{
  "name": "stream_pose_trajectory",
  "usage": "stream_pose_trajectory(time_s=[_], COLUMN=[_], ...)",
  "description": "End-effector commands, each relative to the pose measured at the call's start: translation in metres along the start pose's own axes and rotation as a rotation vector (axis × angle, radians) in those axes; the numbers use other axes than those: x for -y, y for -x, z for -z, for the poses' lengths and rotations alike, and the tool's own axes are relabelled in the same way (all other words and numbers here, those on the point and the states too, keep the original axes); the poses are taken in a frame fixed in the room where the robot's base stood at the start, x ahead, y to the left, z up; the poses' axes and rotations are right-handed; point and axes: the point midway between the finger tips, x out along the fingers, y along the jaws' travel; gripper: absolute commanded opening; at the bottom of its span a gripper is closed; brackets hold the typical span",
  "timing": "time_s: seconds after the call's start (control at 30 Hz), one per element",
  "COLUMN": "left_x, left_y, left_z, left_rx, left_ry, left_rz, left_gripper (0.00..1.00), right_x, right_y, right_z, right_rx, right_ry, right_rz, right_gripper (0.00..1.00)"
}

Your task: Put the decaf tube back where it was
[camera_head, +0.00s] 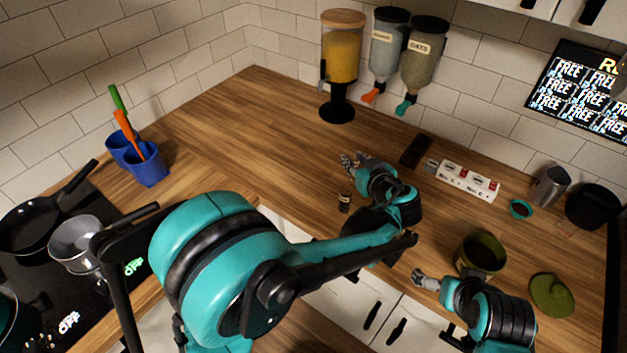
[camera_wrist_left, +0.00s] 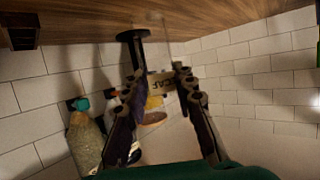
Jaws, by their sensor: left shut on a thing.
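In the head view my left gripper (camera_head: 350,162) is above the counter, left of a white rack-like block with red parts (camera_head: 466,181). The tube is hard to make out there. My right gripper (camera_head: 420,280) is near the counter's front edge, left of an olive pot; its finger opening is unclear.
A dark flat block (camera_head: 416,151) lies left of the white block. A small dark jar (camera_head: 344,202) is near the front edge. Dispensers (camera_head: 342,55) stand and hang at the back. The olive pot (camera_head: 482,254) and lid (camera_head: 552,295) are at right. The left-back counter is clear.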

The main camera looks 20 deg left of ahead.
Motion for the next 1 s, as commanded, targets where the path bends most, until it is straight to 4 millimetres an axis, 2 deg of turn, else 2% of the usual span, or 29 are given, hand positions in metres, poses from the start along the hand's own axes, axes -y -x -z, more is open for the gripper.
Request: stream_pose_trajectory(time_s=[0.2, 0.43, 0.63, 0.87, 1.0], left_x=[0.047, 0.081, 0.087, 0.086, 0.086], left_y=[-0.040, -0.069, -0.076, -0.089, -0.089], left_z=[-0.022, -0.035, -0.042, -0.073, -0.074], left_rx=[0.000, 0.000, 0.000, 0.000, 0.000], left_ry=[0.003, 0.001, 0.001, 0.000, 0.000], left_rz=[0.006, 0.003, 0.000, -0.001, 0.000], left_gripper=[0.00, 0.00, 0.00, 0.00, 0.00], right_x=[0.000, 0.000, 0.000, 0.000, 0.000], right_y=[-0.016, -0.026, -0.029, -0.044, -0.043], right_z=[-0.012, -0.019, -0.021, -0.032, -0.031], right_rx=[0.000, 0.000, 0.000, 0.000, 0.000], right_ry=[0.000, 0.000, 0.000, 0.000, 0.000], right_rz=[0.000, 0.000, 0.000, 0.000, 0.000], right_gripper=[1.00, 1.00, 1.00, 1.00, 1.00])
